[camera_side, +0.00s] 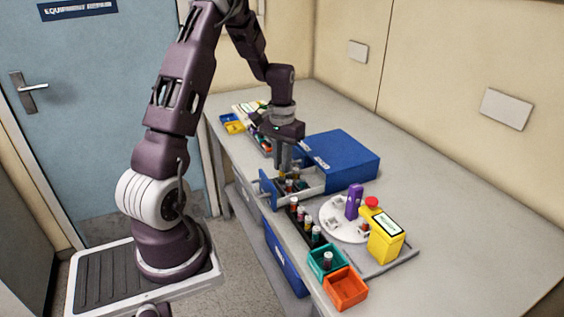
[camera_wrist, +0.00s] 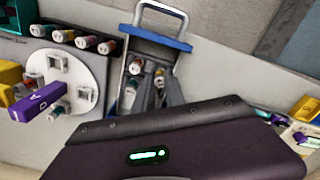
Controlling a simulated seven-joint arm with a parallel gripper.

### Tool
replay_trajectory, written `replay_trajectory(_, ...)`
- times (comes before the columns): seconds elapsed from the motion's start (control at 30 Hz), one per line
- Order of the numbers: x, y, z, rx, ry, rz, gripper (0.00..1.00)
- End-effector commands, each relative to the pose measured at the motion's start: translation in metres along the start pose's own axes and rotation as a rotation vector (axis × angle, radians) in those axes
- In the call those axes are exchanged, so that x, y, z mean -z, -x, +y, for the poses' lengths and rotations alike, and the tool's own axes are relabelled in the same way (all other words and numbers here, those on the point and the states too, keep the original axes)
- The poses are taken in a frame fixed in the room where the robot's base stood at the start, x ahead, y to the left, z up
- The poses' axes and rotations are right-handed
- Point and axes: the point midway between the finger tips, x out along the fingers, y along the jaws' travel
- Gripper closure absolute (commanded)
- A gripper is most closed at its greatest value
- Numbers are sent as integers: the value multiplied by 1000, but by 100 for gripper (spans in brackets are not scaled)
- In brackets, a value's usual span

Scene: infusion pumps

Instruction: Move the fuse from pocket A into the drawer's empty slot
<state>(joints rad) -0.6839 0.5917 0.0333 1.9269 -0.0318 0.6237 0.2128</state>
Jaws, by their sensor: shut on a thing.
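My gripper (camera_side: 284,158) points down over the open drawer (camera_side: 315,182) of the blue cabinet. It is shut on a fuse, which its fingers mostly hide. I cannot tell whether the held fuse touches the drawer floor, and the empty slot cannot be made out. A dark rack (camera_side: 299,221) in front of the drawer holds several fuses with coloured bands. Pocket lettering is not readable, so I cannot pick out pocket A.
The blue cabinet (camera_side: 343,152) stands behind the drawer. A white round plate (camera_side: 340,229) carries a purple block (camera_side: 354,202). Near it are a yellow box with a screen (camera_side: 384,246), a teal bin (camera_side: 320,272) with a fuse, and an orange bin (camera_side: 345,291). The right side of the bench is clear.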

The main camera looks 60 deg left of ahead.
Motion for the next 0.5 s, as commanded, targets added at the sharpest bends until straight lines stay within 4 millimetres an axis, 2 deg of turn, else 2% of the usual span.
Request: replay_trajectory(0.5,0,-5,0,0,0,-1,100)
